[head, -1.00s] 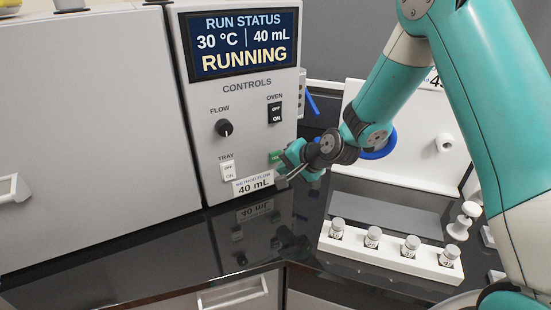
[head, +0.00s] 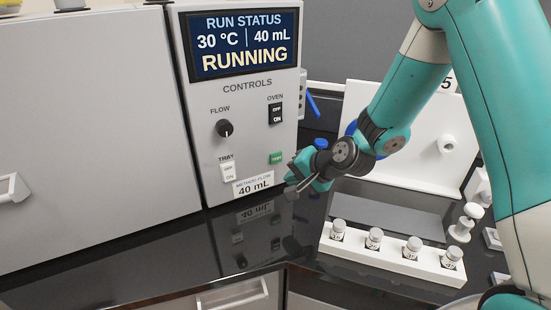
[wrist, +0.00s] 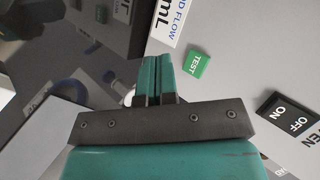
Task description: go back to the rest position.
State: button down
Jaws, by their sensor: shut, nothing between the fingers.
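My gripper (head: 292,189) is at the lower right of the machine's control panel, just right of the method-flow label and a little below the green TEST button (head: 276,158). In the wrist view my gripper (wrist: 158,62) shows two teal fingers pressed together with nothing between them. The TEST button (wrist: 199,65) lies right of the fingertips there, apart from them. The screen (head: 243,43) reads RUN STATUS, 30 °C, 40 mL, RUNNING.
A white rack (head: 385,263) with several capped vials stands on the black counter (head: 150,255), right of my gripper. A white upright panel (head: 420,130) stands behind my arm. The counter in front of the machine is clear. Flow knob (head: 224,128) and switches are on the panel.

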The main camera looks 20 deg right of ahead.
jog(key=s+a+r+n+g+y, duration=0.1)
jog(key=s+a+r+n+g, duration=0.15)
jog(key=s+r+n, duration=0.2)
jog(key=s+a+r+n+g, duration=0.1)
jog(key=s+a+r+n, duration=0.2)
jog(key=s+r, duration=0.25)
jog(key=s+r+n+g+h, duration=0.1)
jog(key=s+r+n+g, duration=0.1)
jog(key=s, duration=0.7)
jog(key=s+r+n+g+h, duration=0.1)
jog(key=s+r+n, duration=0.3)
jog(key=s, duration=0.5)
jog(key=shift+s+d+n+g, duration=0.35)
jog(key=shift+n+g, duration=0.4)
jog(key=shift+n, duration=0.4)
